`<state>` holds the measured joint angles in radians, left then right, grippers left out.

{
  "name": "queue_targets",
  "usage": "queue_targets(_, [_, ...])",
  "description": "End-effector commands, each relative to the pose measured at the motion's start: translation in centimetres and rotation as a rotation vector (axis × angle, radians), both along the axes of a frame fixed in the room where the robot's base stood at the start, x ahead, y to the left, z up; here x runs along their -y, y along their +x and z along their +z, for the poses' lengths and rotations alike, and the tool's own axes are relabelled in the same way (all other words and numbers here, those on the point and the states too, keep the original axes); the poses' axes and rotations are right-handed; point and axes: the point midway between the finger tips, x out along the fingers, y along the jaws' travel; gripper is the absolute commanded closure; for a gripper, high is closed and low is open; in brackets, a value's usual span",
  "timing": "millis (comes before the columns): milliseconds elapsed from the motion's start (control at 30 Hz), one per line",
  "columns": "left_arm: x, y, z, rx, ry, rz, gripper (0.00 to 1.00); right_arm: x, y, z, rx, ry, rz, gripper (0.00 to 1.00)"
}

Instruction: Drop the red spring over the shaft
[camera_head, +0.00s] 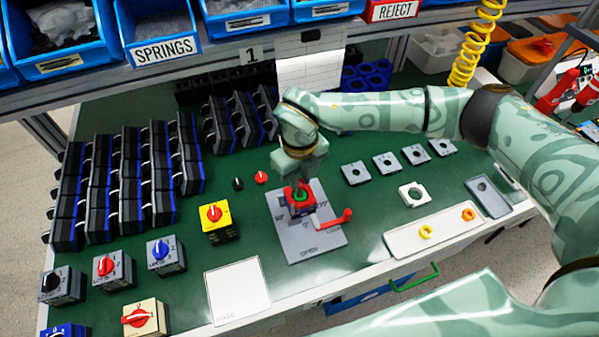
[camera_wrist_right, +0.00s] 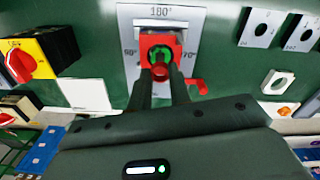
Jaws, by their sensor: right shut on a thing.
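My right gripper (camera_head: 303,182) points down over the fixture plate (camera_head: 318,250) in the middle of the bench. In the right wrist view the fingers (camera_wrist_right: 160,82) are shut on a small red piece, which I take to be the red spring (camera_wrist_right: 160,71). Just beyond it is a red square housing (camera_wrist_right: 148,42) with a green ring (camera_wrist_right: 153,58) inside; the housing also shows in the head view (camera_head: 296,208). The shaft is not clearly visible, and I cannot tell whether the spring touches it. My left gripper is not in view.
A red lever (camera_head: 335,220) sticks out right of the housing. A yellow switch (camera_head: 217,221) stands to the left, with several boxed switches beyond. A white tray (camera_head: 400,240) with two rings lies to the right. A white base pad (camera_head: 237,291) lies in front.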

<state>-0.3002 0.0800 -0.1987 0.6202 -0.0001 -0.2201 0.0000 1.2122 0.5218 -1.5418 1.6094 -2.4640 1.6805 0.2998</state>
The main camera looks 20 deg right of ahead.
Motion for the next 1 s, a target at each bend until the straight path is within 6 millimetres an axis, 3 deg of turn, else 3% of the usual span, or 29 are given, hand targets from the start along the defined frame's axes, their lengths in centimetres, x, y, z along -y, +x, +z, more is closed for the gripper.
queue_targets(467, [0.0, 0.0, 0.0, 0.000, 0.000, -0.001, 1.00, 0.0, 0.0, 0.0, 0.000, 0.000, 0.000, 1.00])
queue_targets(1000, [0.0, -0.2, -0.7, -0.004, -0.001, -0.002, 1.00, 0.0, 0.0, -1.6, 0.001, 0.000, 0.000, 1.00])
